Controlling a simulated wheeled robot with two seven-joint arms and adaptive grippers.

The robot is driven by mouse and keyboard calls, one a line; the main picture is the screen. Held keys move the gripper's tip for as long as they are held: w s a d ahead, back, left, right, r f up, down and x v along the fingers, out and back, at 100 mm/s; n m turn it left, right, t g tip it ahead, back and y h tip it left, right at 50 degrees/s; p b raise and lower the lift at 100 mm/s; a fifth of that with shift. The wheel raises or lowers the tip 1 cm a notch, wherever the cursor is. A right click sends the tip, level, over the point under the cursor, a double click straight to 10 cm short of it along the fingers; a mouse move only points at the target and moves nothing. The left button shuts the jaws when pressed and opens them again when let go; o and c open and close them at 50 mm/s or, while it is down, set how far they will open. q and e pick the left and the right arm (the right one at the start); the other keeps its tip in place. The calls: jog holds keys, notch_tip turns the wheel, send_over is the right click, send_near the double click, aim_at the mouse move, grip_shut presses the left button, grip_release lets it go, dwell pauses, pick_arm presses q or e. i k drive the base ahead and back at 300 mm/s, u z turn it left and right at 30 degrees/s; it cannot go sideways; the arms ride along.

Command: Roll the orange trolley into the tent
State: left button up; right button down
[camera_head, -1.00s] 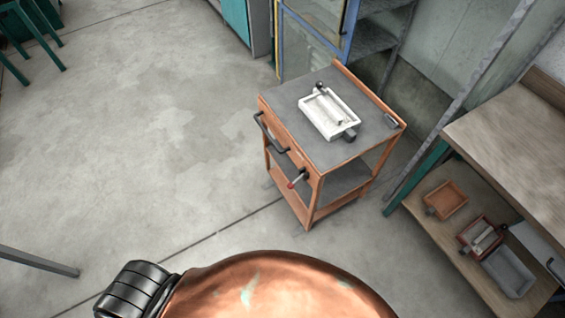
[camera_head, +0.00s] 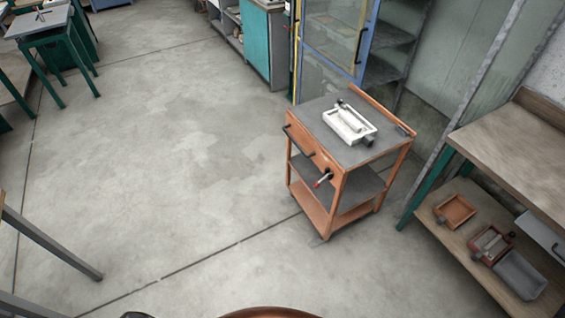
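The orange trolley (camera_head: 338,180) stands on the concrete floor right of centre, with a grey top, lower shelves and a dark handle (camera_head: 299,143) on its left-facing side. A white tray (camera_head: 349,122) with a roller-like tool in it sits on its top. A red-tipped tool (camera_head: 322,179) sticks out below the handle. The tent is not recognisable in this view. Neither of my grippers is in view.
A workbench (camera_head: 510,135) with trays on its lower shelf stands close to the trolley's right. A blue-framed glass cabinet (camera_head: 338,40) is behind it. Green-legged tables (camera_head: 55,45) stand at the far left. The floor (camera_head: 190,170) left of the trolley is open.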

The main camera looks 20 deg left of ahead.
aim_at(344, 197)
jog(key=z, duration=0.8)
jog(key=k, duration=0.1)
jog(key=u, duration=1.75)
jog(key=i, duration=1.3)
jog(key=z, duration=0.55)
